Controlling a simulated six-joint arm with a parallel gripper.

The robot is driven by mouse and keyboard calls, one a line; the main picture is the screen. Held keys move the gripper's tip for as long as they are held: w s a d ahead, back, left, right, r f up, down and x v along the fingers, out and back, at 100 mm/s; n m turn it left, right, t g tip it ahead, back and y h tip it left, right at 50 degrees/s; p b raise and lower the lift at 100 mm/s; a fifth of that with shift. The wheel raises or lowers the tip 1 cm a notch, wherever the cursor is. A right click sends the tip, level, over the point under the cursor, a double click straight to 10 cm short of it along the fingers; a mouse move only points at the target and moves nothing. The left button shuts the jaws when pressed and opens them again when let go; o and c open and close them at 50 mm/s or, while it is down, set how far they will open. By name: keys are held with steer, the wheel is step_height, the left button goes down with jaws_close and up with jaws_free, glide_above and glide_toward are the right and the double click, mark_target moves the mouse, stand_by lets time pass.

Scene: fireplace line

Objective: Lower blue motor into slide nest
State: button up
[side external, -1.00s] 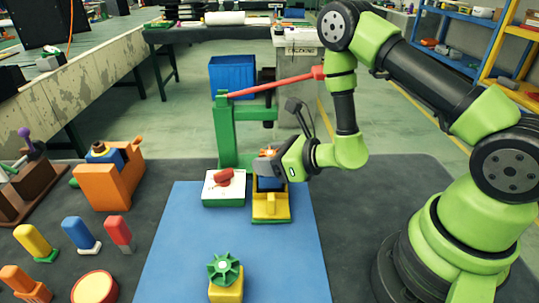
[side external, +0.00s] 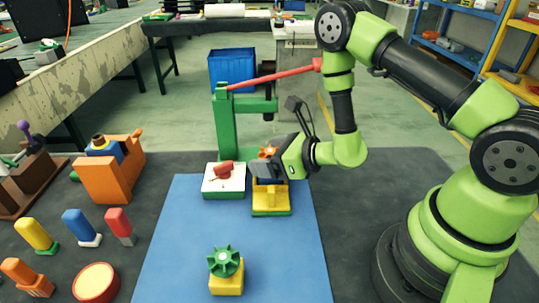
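The blue motor (side external: 267,181) shows only as a small blue strip between my gripper (side external: 268,168) and the yellow slide nest (side external: 271,204). My gripper comes from the right, and its dark fingers cover most of the motor and appear shut on it. An orange part (side external: 268,151) shows above the fingers. The slide nest stands on a green base on the blue mat. The motor is low over the nest's upper part; whether it touches the nest is hidden.
A white block with a red part (side external: 223,180) stands close left of the nest. Behind is a green post (side external: 224,130) with a red arm. A yellow block with a green wheel (side external: 225,284) stands in front. Blue mat (side external: 180,240) is clear between them.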

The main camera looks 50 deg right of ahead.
mark_target(269, 150)
steer(key=shift+r, duration=0.1)
steer(key=shift+r, duration=5.4)
steer(key=shift+r, duration=0.1)
steer(key=s+a+r+n+g+y, duration=0.8)
steer(key=s+a+r+n, duration=0.35)
steer(key=n, duration=0.65)
steer(key=s+d+r+n+t+h, duration=0.2)
steer(key=s+d+n+h, duration=0.6)
steer(key=d+n+h, duration=0.1)
steer(key=shift+s+d+n+h, duration=0.3)
steer(key=shift+d+n+h, duration=0.15)
steer(key=shift+n, duration=0.55)
